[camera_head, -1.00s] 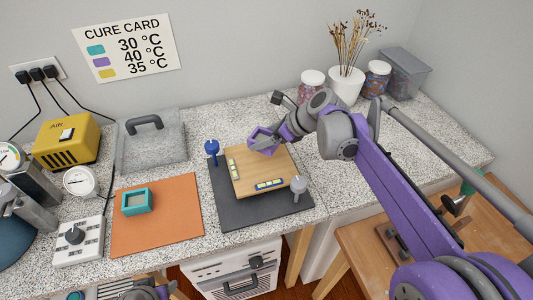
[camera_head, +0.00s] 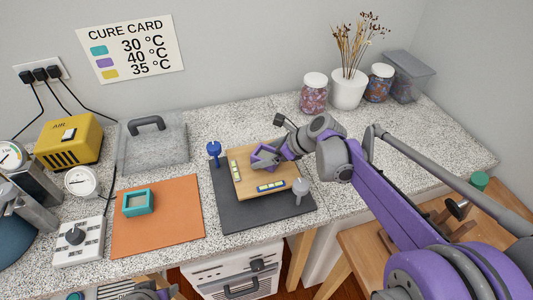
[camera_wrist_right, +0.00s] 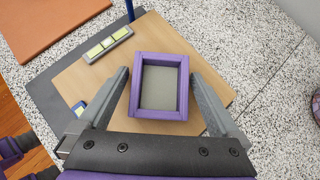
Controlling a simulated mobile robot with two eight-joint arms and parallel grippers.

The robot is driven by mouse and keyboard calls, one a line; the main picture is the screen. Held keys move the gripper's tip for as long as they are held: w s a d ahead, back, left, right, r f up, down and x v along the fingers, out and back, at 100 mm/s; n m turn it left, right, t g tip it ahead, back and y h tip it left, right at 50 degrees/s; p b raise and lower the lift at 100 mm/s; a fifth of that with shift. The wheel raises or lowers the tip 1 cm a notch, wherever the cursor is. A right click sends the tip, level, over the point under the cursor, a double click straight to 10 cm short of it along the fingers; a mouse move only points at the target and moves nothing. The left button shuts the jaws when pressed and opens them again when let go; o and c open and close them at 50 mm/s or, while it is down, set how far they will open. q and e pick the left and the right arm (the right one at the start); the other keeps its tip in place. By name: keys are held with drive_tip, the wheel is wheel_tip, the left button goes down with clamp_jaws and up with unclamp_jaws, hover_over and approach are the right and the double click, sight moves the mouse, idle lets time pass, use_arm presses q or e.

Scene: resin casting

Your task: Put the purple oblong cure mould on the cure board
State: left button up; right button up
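The purple oblong cure mould (camera_head: 264,161) is a hollow rectangular frame with a grey floor. It is at the upper right part of the wooden cure board (camera_head: 244,187), very low over it or on it; I cannot tell if it touches. My right gripper (camera_head: 272,152) comes in from the right. Part of my left gripper (camera_head: 152,292) shows at the bottom edge; its fingers are not clear.
The board carries two spirit levels (camera_head: 271,186) and lies on a dark mat (camera_head: 230,216). A blue knob (camera_head: 214,149) and a grey knob (camera_head: 300,187) stand at its corners. A teal mould (camera_head: 138,203) is on the orange mat (camera_head: 180,225). Jars (camera_head: 314,95) stand behind.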

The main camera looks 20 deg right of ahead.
drive_tip(key=shift+r, duration=0.15)
drive_tip(key=shift+s+d+r, duration=0.1)
drive_tip(key=shift+r, duration=0.15)
drive_tip(key=v, duration=1.1)
drive_tip(key=s+a+f+n+h, duration=0.1)
drive_tip(key=s+f+n, duration=0.1)
drive_tip(key=s+n, duration=0.2)
drive_tip(key=s+a+f+n+g+h, duration=0.1)
drive_tip(key=s+f+n, duration=0.2)
drive_tip(key=s+n, duration=0.2)
drive_tip(key=s+a+f+n+h+p, duration=0.1)
drive_tip(key=s+a+f+n, duration=0.1)
drive_tip(key=s+f+n, duration=0.1)
drive_tip(key=shift+s+a+f+n+g+h, duration=0.1)
drive_tip(key=shift+s+n+g+h, duration=0.05)
drive_tip(key=shift+s+n, duration=0.35)
drive_tip(key=shift+s+f+n+g+h, duration=0.15)
drive_tip(key=shift+s+n, duration=0.25)
drive_tip(key=shift+n, duration=0.2)
drive_tip(key=s+d+f+n+h, duration=0.1)
drive_tip(key=s+f+n+h, duration=0.2)
drive_tip(key=n, duration=0.9)
drive_tip(key=s+f, duration=0.3)
drive_tip(key=s, duration=0.2)
drive_tip(key=shift+s+f, duration=0.4)
